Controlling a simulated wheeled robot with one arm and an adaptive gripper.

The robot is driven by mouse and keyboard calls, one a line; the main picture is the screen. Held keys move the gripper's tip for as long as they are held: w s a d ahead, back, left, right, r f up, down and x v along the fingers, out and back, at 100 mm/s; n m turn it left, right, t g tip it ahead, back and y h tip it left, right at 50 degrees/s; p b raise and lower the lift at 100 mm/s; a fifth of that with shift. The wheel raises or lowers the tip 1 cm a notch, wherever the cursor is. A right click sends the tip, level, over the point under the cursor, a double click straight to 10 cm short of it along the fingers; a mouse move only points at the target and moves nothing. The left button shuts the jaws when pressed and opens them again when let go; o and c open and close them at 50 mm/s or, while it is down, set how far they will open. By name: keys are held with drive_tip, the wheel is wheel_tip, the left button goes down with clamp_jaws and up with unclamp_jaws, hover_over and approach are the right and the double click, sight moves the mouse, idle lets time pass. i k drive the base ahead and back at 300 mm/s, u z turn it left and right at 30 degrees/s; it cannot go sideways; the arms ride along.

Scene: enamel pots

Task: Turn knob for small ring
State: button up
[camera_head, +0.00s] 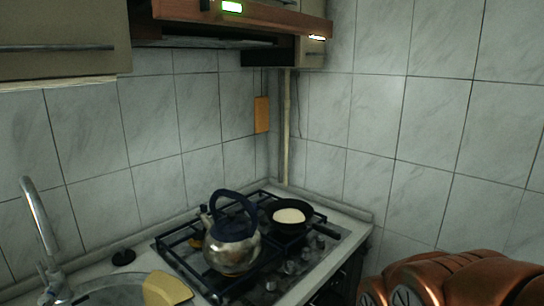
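The gas stove (337,238) stands in the corner counter with dark grates over its rings. Its knobs (289,267) run in a row along the right side of the stove top; several show. A metal kettle (232,249) with a dark blue handle stands on the near grate. A small black pan (289,217) with something pale in it sits on the far right grate. I cannot tell which knob belongs to the small ring. My gripper is not in view; only a copper-coloured part of my body shows at the bottom right.
A sink (118,291) with a tall tap (38,214) lies at the left, with a yellowish board (166,289) at its edge. A range hood (232,22) hangs above. An orange board (262,114) hangs on the tiled wall. The space right of the counter looks open.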

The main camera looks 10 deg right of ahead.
sight(305, 256)
drive_tip(key=z, duration=0.75)
drive_tip(key=i, duration=0.85)
drive_tip(key=u, duration=1.6)
